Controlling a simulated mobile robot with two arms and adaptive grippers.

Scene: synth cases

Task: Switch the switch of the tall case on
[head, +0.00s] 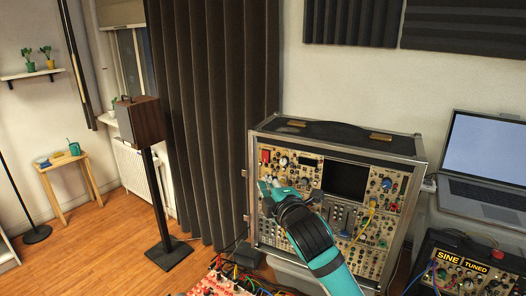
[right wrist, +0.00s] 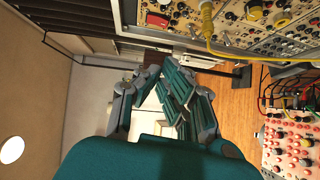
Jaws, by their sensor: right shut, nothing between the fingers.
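The tall case (head: 345,146) stands upright right of centre in the head view, its front full of knobs, modules and a dark screen. A small red part (head: 265,156) sits at the panel's upper left; I cannot tell whether it is the switch or how it is set. My right gripper (head: 265,188) is shut and empty in front of the panel's left part, just below the red part, and hides some modules. I cannot tell whether it touches the panel. In the right wrist view the closed fingers (right wrist: 170,88) point away from the camera, with the case panel (right wrist: 275,18) at upper right.
A smaller case marked SINE and TUNED (head: 468,268) and a laptop (head: 487,160) stand at the right. A red-knobbed panel (head: 215,285) with cables lies at the bottom. A speaker on a stand (head: 142,122) and a dark curtain (head: 215,110) are on the left.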

